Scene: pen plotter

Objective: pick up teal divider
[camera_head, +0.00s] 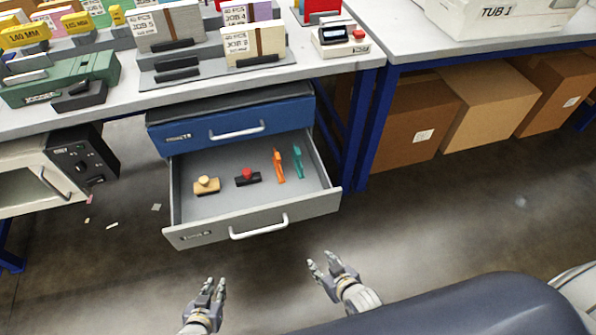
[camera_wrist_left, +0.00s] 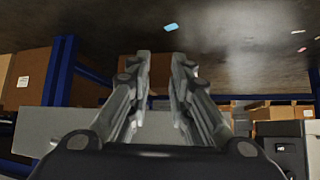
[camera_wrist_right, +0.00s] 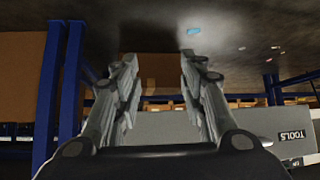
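The teal divider (camera_head: 298,161) lies in the open drawer (camera_head: 190,234), at its right side, beside an orange one (camera_head: 279,166). My left gripper (camera_head: 208,289) is open and empty, in front of the drawer and below its left part in the head view. It also shows in the left wrist view (camera_wrist_left: 160,62), with a gap between its fingers. My right gripper (camera_head: 326,264) is open and empty, in front of the drawer's right corner. It also shows in the right wrist view (camera_wrist_right: 158,62), fingers apart. Neither gripper touches the drawer's contents.
The drawer also holds a wooden-handled stamp (camera_head: 207,185) and a black stamp with a red knob (camera_head: 248,177). A shut blue drawer (camera_head: 240,125) sits above it under the bench. A blue table leg (camera_head: 372,130) stands to the right. The floor before the drawer is clear.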

